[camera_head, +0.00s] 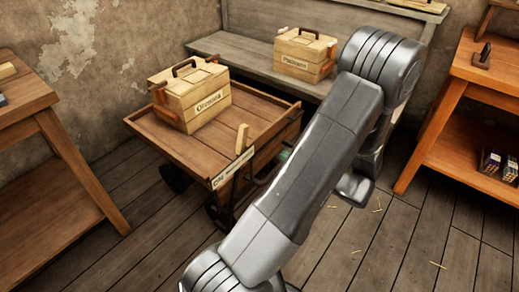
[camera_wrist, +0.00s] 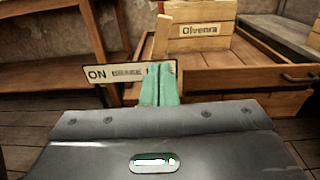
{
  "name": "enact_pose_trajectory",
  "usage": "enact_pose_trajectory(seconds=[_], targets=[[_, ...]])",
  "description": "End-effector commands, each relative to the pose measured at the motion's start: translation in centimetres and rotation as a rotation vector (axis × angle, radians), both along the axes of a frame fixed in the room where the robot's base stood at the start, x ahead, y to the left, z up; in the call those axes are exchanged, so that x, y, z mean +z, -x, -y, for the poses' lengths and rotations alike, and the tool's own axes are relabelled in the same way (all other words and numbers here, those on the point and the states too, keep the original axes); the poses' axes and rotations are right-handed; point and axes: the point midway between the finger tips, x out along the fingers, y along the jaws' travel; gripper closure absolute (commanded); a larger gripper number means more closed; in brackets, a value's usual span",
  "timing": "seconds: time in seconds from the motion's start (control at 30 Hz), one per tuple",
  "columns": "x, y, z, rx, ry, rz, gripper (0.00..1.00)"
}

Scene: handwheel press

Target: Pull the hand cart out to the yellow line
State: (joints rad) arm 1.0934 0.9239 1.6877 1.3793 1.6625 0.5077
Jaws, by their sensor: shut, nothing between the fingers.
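The hand cart (camera_head: 262,116) is a low wooden tray on dark wheels, standing in front of a bench. It also shows in the wrist view (camera_wrist: 215,82). A wooden crate (camera_head: 192,95) with a name label rests in its tray. A pale wooden lever (camera_head: 241,140) stands upright at the cart's near corner, by a white label strip (camera_head: 232,168) that reads "ON" in the wrist view (camera_wrist: 98,74). My gripper's green fingers (camera_wrist: 159,72) are shut and empty, in front of the lever (camera_wrist: 162,38); contact cannot be told. My arm hides part of the cart's right side. No yellow line shows.
A second labelled crate (camera_head: 305,54) sits on the grey bench (camera_head: 255,50) behind the cart. A wooden table (camera_head: 25,88) stands left and an orange-brown shelf (camera_head: 470,62) right. Bare plank floor (camera_head: 400,240) with straw bits lies at the front right.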

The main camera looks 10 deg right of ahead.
Motion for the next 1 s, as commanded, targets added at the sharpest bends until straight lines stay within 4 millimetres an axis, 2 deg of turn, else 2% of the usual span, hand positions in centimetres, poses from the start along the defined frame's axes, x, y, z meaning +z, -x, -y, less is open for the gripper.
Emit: enact_pose_trajectory(seconds=[0.07, 0.17, 0.7, 1.0], targets=[[0.0, -0.1, 0.5, -0.025, -0.019, 0.006, 1.00], [0.1, -0.6, 0.2, -0.028, -0.023, 0.006, 1.00], [0.0, -8.2, -6.0, -0.023, -0.020, 0.006, 1.00], [0.1, -10.8, -7.9, -0.025, -0.019, 0.007, 1.00]])
